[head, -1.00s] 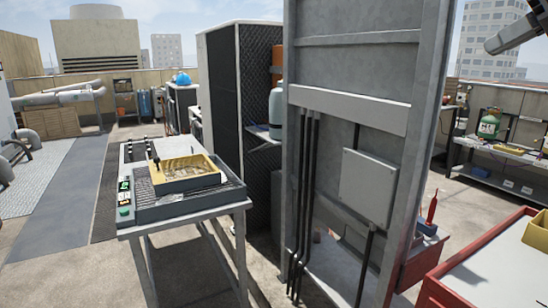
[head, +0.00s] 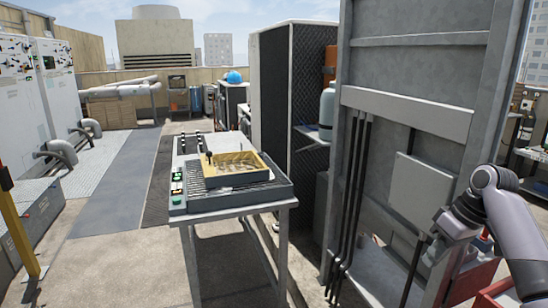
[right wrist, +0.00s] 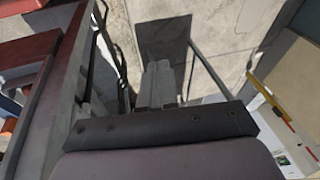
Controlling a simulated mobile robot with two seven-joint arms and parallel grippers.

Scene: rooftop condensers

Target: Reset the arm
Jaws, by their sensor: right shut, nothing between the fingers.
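My right arm (head: 515,235) comes in from the right edge in the head view. It bends at a rounded grey joint in front of the grey steel frame panel. My right gripper (head: 438,250) hangs low and small below the dark wrist, and its fingertips are hard to make out there. In the right wrist view the gripper's fingers (right wrist: 157,85) are together and empty, pointing toward the concrete floor. My left gripper is in neither view.
A tall grey frame panel (head: 405,95) with dark pipes and a grey box stands close behind my right arm. A metal table (head: 240,211) carries a console and a yellow tray (head: 245,176). Red furniture (head: 495,296) is at lower right. Floor at left is open.

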